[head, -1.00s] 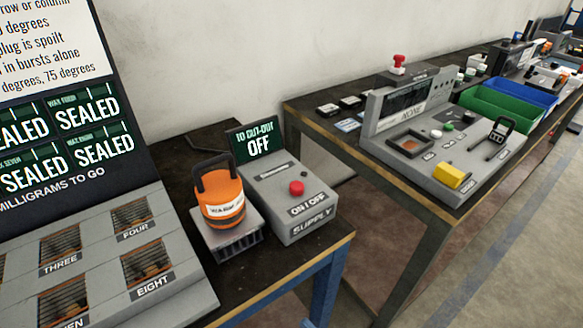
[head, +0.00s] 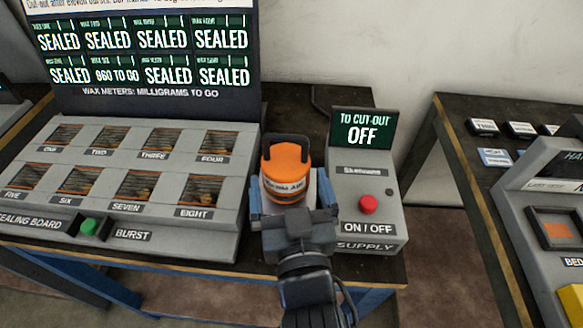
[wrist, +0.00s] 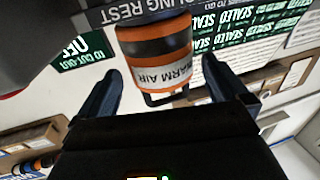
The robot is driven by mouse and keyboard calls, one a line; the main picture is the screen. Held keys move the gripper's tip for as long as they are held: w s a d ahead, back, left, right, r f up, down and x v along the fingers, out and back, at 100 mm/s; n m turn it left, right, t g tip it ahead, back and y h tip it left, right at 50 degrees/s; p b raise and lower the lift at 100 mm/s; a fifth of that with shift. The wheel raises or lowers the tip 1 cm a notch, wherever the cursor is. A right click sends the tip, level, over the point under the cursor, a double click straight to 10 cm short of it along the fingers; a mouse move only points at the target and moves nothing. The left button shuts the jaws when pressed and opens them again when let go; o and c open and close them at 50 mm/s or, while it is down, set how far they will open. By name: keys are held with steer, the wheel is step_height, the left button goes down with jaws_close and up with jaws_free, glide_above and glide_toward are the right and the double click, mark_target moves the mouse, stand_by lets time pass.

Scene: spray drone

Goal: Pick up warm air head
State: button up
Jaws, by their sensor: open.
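The warm air head (head: 287,172) is an orange cylinder with a dark band, a white label and a dark loop handle on top. It stands upright on its grey rest beside the supply box. My gripper (head: 293,205) is just in front of it in the head view and hides its lower part. In the wrist view the warm air head (wrist: 155,55) appears upside down between the two open fingers (wrist: 162,72), with visible gaps on both sides.
The supply box (head: 367,215) with a red button stands close on the right, its screen (head: 365,131) reading OFF. The sealing board (head: 110,185) is close on the left. Another bench is at right.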

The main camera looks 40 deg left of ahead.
mark_target(286, 165)
steer(key=x, duration=0.4)
steer(key=shift+w+a+r+p, duration=0.1)
steer(key=shift+a+r+p, duration=0.1)
steer(key=shift+p, duration=0.15)
steer(key=shift+r, duration=0.1)
steer(key=c, duration=1.2)
